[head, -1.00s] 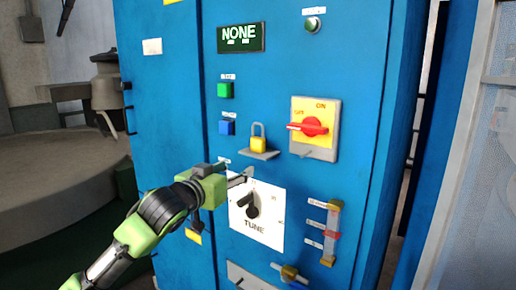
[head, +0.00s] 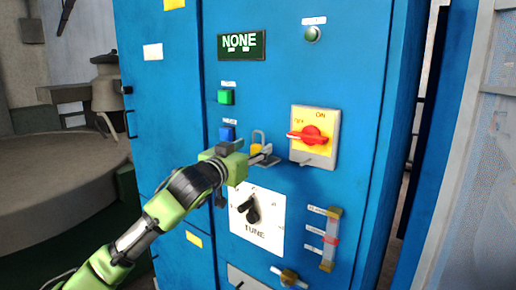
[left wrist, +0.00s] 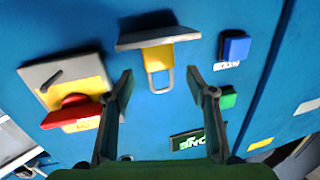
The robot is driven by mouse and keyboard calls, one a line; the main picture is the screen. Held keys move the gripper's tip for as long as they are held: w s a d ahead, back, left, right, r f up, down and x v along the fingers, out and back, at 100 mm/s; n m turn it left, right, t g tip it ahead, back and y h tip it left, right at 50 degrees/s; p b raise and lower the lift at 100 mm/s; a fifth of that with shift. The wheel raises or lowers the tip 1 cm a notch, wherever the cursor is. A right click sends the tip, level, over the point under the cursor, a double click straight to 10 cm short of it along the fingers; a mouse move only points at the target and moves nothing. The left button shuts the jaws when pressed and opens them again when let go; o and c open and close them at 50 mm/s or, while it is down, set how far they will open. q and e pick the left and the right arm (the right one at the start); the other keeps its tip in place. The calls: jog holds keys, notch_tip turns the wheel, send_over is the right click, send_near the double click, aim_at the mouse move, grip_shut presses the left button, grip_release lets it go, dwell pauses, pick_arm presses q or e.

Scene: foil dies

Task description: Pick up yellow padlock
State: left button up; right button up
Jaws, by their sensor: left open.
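The yellow padlock (head: 257,147) stands upright on a small grey shelf (head: 268,162) on the front of the blue cabinet, its shackle up. In the head view my left gripper (head: 266,154) is right at the padlock and hides part of its body. The left wrist view shows the scene upside down. There the padlock (left wrist: 158,59) hangs between and just beyond the tips of my open left gripper (left wrist: 160,76), one finger to each side. The fingers look apart from it. My right gripper is not in view.
The red rotary switch (head: 311,135) on its yellow and grey plate sits right of the padlock. A blue button (head: 227,132) and a green button (head: 226,97) are on the left. The TUNE dial (head: 252,212) is below, with a slider (head: 331,240) at its right.

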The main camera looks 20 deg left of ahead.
aim_at(259, 145)
pick_arm(q)
jog(key=w, duration=0.1)
jog(key=w+p, duration=0.1)
jog(key=w, duration=0.1)
jog(key=shift+w+d+r+p, duration=0.2)
jog(key=shift+w+d+p, duration=0.05)
jog(key=shift+w+p, duration=0.1)
jog(key=shift+w+d+f, duration=0.1)
jog(key=shift+w, duration=0.35)
jog(key=c, duration=1.2)
jog(key=shift+r+b, duration=0.3)
jog(key=shift+r, duration=0.25)
jog(key=r, duration=0.1)
jog(key=r+b, duration=0.1)
jog(key=shift+s+r, duration=0.3)
jog(key=s+r+b, duration=0.1)
jog(key=s+r, duration=0.2)
jog(key=s, duration=0.1)
jog(key=s+r+b, duration=0.1)
jog(key=s+r, duration=0.2)
jog(key=s, duration=0.2)
jog(key=s+a+r+b, duration=0.1)
jog(key=s+r+b, duration=0.1)
jog(key=s+r, duration=0.1)
jog(key=shift+s+r, duration=0.2)
jog(key=shift+s, duration=0.6)
